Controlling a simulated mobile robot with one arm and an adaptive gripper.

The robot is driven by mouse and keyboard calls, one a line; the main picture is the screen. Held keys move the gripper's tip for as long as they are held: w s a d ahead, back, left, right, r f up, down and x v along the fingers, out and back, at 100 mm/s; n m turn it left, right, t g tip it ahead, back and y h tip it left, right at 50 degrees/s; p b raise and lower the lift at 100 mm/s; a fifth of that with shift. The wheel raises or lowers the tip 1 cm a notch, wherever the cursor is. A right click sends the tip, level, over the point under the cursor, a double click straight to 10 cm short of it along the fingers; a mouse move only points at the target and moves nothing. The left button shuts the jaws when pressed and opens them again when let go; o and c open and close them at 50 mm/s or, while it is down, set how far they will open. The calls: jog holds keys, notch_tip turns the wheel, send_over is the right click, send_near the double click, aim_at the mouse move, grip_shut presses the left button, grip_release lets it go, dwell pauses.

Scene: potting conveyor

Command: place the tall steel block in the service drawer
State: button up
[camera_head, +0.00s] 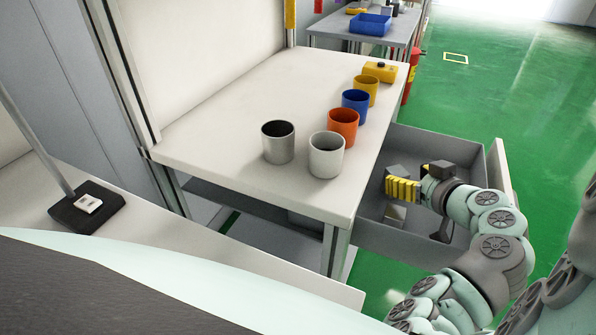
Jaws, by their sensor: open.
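The service drawer (471,147) is pulled out at the right side of the white table. My gripper (412,181) is over and partly inside the drawer. One ridged yellow finger shows clearly, with a bit of yellow behind it; the jaws are open. A grey steel block (397,170) shows above and behind the yellow finger, inside the drawer. A lighter metal face (396,213) shows below the finger and looks like the lower part of the same upright block. The finger hides its middle. I cannot tell whether the finger touches it.
On the white table (230,125) stand a dark steel cup (278,142), a light grey cup (326,155), an orange cup (343,127), a blue cup (355,104) and a yellow cup (366,90). A yellow button box (380,71) is behind them. Green floor (500,95) is clear at the right.

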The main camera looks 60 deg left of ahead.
jog(key=shift+v, duration=1.8)
